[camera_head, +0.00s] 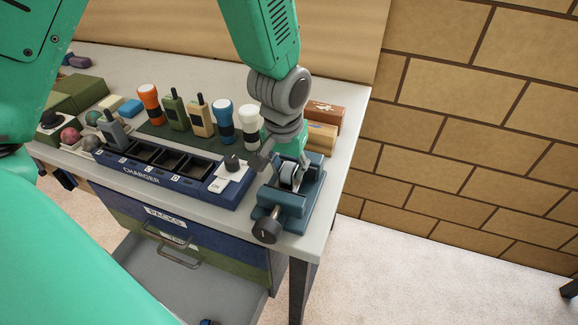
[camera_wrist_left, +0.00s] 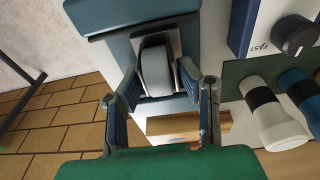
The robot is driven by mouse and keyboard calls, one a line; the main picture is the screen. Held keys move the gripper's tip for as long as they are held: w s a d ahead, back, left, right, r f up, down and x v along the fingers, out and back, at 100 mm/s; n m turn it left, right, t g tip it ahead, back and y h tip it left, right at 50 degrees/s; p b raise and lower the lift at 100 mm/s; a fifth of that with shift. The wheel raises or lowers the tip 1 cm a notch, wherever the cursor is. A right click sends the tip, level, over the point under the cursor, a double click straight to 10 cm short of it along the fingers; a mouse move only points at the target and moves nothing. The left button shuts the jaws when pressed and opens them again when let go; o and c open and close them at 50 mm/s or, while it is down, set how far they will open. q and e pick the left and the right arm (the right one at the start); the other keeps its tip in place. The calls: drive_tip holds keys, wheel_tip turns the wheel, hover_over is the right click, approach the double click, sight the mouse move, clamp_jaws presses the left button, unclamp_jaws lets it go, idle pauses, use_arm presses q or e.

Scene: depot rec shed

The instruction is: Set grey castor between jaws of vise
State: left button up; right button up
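The grey castor (camera_head: 289,177) is in the opening of the blue-grey vise (camera_head: 296,217) at the right end of the bench. It also shows in the left wrist view (camera_wrist_left: 155,73), its pale wheel between the vise's blocks (camera_wrist_left: 128,15). My left gripper (camera_head: 284,166) points down over the vise. In the left wrist view its fingertips (camera_wrist_left: 159,80) lie close against both sides of the castor and appear shut on it. The castor's underside is hidden, so I cannot tell whether it rests on the vise. My right gripper is not in view.
A blue charger rack (camera_head: 172,181) stands left of the vise, with radios and several torches behind it. Wooden blocks (camera_head: 322,133) lie behind the vise. A grey drawer (camera_head: 150,262) is open below. The bench's right edge is close to the vise.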

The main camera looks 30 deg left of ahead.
sight(287, 173)
use_arm(q)
drive_tip(key=shift+o, duration=1.2)
drive_tip(key=shift+d, duration=0.1)
drive_tip(key=shift+d+r, duration=0.1)
drive_tip(key=shift+d, duration=0.35)
drive_tip(key=shift+d+r, duration=0.1)
drive_tip(key=shift+r, duration=0.1)
wheel_tip(287, 173, up, 12)
drive_tip(key=s+p, duration=0.1)
drive_tip(key=shift+s+f, duration=0.25)
drive_tip(key=shift+s, duration=0.1)
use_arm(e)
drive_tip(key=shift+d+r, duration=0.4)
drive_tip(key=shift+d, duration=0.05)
use_arm(q)
drive_tip(key=shift+a+f, duration=0.1)
drive_tip(key=shift+a, duration=0.15)
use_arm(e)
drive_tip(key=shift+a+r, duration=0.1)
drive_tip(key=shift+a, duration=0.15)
